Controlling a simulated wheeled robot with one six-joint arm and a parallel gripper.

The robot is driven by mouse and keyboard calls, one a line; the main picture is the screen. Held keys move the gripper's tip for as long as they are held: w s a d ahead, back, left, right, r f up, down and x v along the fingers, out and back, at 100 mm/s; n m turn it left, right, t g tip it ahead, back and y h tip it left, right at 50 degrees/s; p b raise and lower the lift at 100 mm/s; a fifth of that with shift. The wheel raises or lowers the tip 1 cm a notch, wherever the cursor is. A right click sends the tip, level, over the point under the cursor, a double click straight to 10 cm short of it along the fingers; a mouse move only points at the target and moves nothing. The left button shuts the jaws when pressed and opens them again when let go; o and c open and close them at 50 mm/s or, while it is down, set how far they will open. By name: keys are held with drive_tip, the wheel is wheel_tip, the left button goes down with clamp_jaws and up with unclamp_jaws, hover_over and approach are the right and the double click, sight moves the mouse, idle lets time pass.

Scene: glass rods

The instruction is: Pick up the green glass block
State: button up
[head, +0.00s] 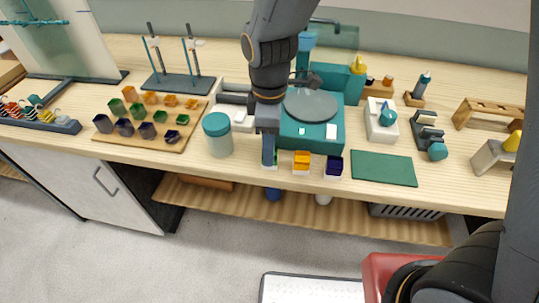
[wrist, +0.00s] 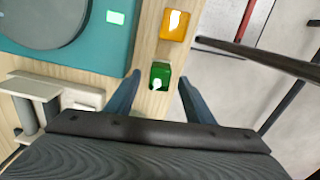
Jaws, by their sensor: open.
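The green glass block (wrist: 160,73) shows in the wrist view near the front edge of the wooden bench, between the two blue fingers of my gripper (wrist: 160,79). The fingers are apart, with a gap on both sides of the block. In the head view my gripper (head: 268,150) points down over the bench's front edge, and its fingers mostly hide the green block there. I cannot tell how far above the block the fingertips are.
An orange block (head: 301,162) and a dark blue block (head: 334,166) stand in a row to the right. A teal machine with a grey disc (head: 310,104) is behind. A white jar with a teal lid (head: 218,138) is on the left. A green mat (head: 384,168) lies farther right.

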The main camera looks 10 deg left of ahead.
drive_tip(key=shift+f, duration=1.15)
clamp_jaws()
drive_tip(key=shift+r, duration=0.1)
wheel_tip(320, 180, up, 10)
drive_tip(key=shift+f+b, duration=0.1)
drive_tip(key=shift+b, duration=0.6)
